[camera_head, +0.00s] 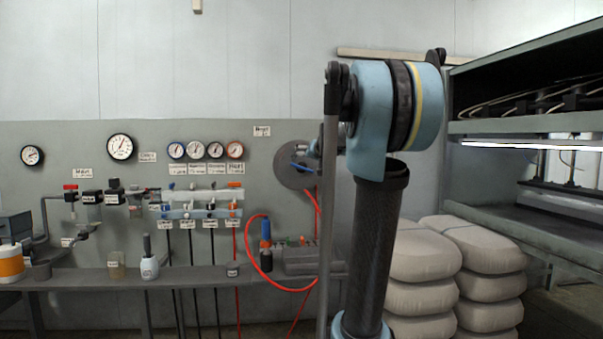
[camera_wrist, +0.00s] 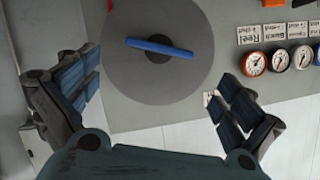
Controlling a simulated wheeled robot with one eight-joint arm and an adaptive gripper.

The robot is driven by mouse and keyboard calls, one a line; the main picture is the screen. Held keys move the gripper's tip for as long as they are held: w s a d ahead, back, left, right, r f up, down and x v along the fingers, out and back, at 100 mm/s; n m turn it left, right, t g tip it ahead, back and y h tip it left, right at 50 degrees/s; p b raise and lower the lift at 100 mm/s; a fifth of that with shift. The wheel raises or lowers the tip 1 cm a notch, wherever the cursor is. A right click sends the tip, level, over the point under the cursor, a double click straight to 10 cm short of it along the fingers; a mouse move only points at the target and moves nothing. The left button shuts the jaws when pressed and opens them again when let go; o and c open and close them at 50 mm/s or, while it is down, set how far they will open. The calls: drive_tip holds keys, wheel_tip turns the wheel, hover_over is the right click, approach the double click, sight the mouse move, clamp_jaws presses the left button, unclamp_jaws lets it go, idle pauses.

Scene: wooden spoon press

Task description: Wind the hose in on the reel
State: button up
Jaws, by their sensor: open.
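The reel is a round grey disc on the wall panel (camera_head: 292,178), partly hidden by my arm in the head view. In the wrist view the reel disc (camera_wrist: 150,80) fills the upper middle, with a blue bar handle (camera_wrist: 160,47) across it.
Gauges (camera_head: 196,150) and small valves (camera_head: 200,195) are on the panel left of the reel. Stacked sacks (camera_head: 420,255) and a large press (camera_head: 550,130) stand at the right.

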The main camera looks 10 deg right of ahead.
sight(302, 168)
drive_tip(key=x, duration=1.1)
drive_tip(key=shift+w+f, duration=0.1)
drive_tip(key=shift+w, duration=0.15)
drive_tip(key=c, duration=1.2)
drive_tip(key=shift+a, duration=0.15)
drive_tip(key=shift+c, duration=0.2)
